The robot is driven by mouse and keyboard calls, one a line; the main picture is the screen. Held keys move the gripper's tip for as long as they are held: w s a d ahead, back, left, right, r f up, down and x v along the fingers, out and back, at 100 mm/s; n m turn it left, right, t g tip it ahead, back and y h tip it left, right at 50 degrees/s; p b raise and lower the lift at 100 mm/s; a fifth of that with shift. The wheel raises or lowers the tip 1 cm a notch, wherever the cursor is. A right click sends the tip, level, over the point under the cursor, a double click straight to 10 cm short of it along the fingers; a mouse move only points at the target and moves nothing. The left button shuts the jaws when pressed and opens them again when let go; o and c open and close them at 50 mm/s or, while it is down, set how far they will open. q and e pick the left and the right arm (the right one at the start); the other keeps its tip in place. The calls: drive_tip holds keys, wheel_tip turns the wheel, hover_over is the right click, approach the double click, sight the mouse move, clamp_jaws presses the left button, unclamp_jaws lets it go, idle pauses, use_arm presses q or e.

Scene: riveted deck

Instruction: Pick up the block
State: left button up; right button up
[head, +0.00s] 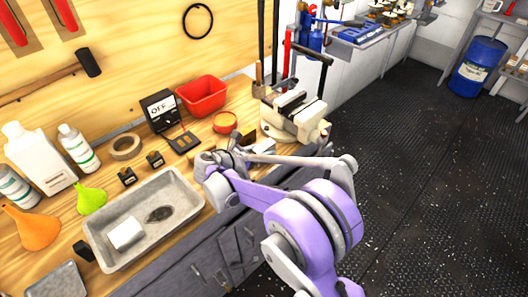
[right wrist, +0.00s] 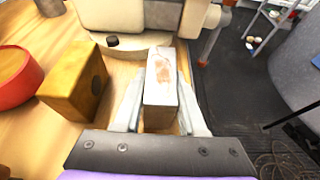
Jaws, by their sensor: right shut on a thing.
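A pale block with a worn, brownish top (right wrist: 161,78) stands between the two fingers of my right gripper (right wrist: 160,105) in the right wrist view. The fingers are shut on its two sides. In the head view my right gripper (head: 250,154) is at the front edge of the workbench, just in front of the vise, and the pale block (head: 264,146) shows small at its tip. From these views I cannot tell whether the block touches the bench. My left gripper is not in view.
A wooden block (right wrist: 75,82) stands left of the gripper, beside a red round tin (right wrist: 14,78). The vise (head: 292,115) is close behind. A metal tray (head: 100,243), funnels and bottles fill the bench's left. Open dark floor (head: 430,170) lies right.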

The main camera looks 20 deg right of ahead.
sight(263, 146)
clamp_jaws()
wheel_tip(263, 146, up, 10)
drive_tip(key=shift+p, duration=0.4)
drive_tip(key=a+n+t+y+p, duration=0.1)
drive_tip(key=a+n+t+y, duration=0.1)
drive_tip(key=n, duration=0.1)
drive_tip(key=a+f+n+t+y+p, duration=0.1)
drive_tip(key=a+n+t+y+p, duration=0.1)
drive_tip(key=a+n+t+y, duration=0.1)
drive_tip(key=a+f+n+t+y+p, duration=0.1)
drive_tip(key=a+n+t+y+p, duration=0.1)
drive_tip(key=a+n+t+y, duration=0.1)
drive_tip(key=shift+s+f+n, duration=0.25)
drive_tip(key=shift+n, duration=0.35)
drive_tip(key=shift+s+a+n+t+y, duration=0.15)
drive_tip(key=shift+a+n+t+y, duration=0.15)
drive_tip(key=shift+y, duration=0.1)
